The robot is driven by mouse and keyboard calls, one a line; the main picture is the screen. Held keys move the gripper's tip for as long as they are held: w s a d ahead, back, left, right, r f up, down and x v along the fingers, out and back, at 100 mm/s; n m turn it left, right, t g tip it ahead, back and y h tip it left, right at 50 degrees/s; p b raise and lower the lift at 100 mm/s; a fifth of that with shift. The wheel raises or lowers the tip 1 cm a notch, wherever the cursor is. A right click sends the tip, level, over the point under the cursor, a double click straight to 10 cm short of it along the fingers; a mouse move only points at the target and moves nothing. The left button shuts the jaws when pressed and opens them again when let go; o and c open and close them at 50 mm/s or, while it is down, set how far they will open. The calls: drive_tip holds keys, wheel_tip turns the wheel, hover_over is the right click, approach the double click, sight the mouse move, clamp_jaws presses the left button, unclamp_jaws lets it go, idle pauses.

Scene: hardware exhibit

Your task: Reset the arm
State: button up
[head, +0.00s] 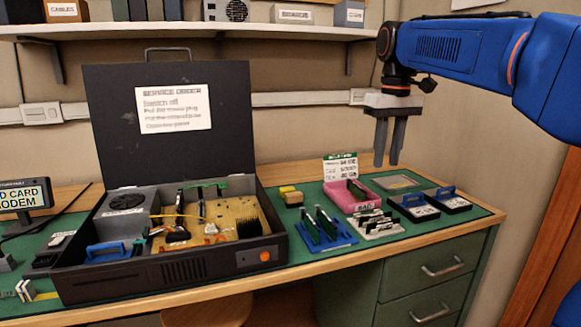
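My blue arm (452,45) reaches in from the upper right. My gripper (387,163) hangs pointing down above the right part of the bench, near the back wall. A narrow gap shows between its two dark fingers, and nothing is held. It is above and to the right of the pink tray (371,205), apart from everything on the bench.
An open dark case (170,274) with a circuit board (207,222) fills the bench's left middle; its raised lid (120,100) stands behind. A blue rack (327,238), white rack (376,226) and dark blue-handled trays (414,208) lie below my gripper. A shelf (200,28) runs above.

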drive_tip(key=s+d+f+m+t, duration=0.1)
drive_tip(key=s+d+f+t, duration=0.1)
drive_tip(key=s+f, duration=1.1)
drive_tip(key=s+d+f+m+t, duration=0.2)
drive_tip(key=s+d+f, duration=0.1)
drive_tip(key=s+f, duration=1)
drive_tip(key=s, duration=0.3)
drive_tip(key=shift+d+f, duration=0.25)
drive_tip(key=shift+d, duration=0.05)
